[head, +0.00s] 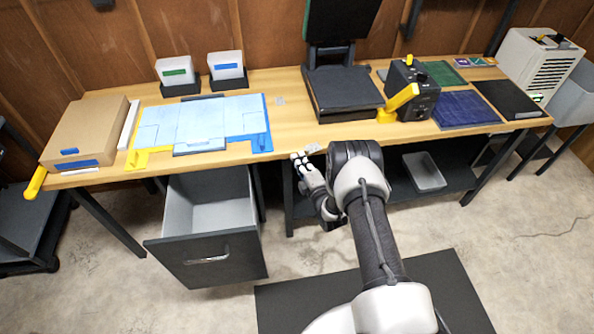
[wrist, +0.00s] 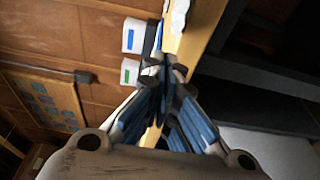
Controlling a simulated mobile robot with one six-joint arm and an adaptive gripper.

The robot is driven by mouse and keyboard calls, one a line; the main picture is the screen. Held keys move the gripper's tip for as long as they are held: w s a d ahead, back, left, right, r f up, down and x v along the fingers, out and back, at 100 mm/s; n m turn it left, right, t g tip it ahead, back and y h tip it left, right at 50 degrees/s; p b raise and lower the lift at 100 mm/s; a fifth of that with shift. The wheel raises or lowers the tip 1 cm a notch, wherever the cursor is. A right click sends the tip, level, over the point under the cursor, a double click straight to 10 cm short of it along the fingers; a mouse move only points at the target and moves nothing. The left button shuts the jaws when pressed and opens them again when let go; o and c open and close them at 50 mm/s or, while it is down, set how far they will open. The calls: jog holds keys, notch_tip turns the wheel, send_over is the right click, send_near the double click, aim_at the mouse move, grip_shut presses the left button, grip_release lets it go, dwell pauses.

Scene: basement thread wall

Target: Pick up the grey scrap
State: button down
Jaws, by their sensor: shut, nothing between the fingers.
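Another small greyish piece (head: 280,100) lies farther back, right of the blue mat.
A grey drawer (head: 207,262) stands open below the table, left of my arm. The blue and yellow mat (head: 262,143) lies left of the gripper. A black stand (head: 342,103) and a black-and-yellow device (head: 414,100) stand to the right. Bare wood surrounds the farther piece.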

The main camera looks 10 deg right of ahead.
aim_at(313, 147)
jog(key=shift+w+d, duration=0.35)
jog(key=shift+d, duration=0.3)
jog(key=shift+w+d+b, duration=0.25)
jog(key=shift+d+b, duration=0.2)
jog(key=shift+d, duration=0.05)
jog(key=shift+w+d+b, duration=0.25)
jog(key=shift+d+b, duration=0.15)
jog(key=shift+d, duration=0.1)
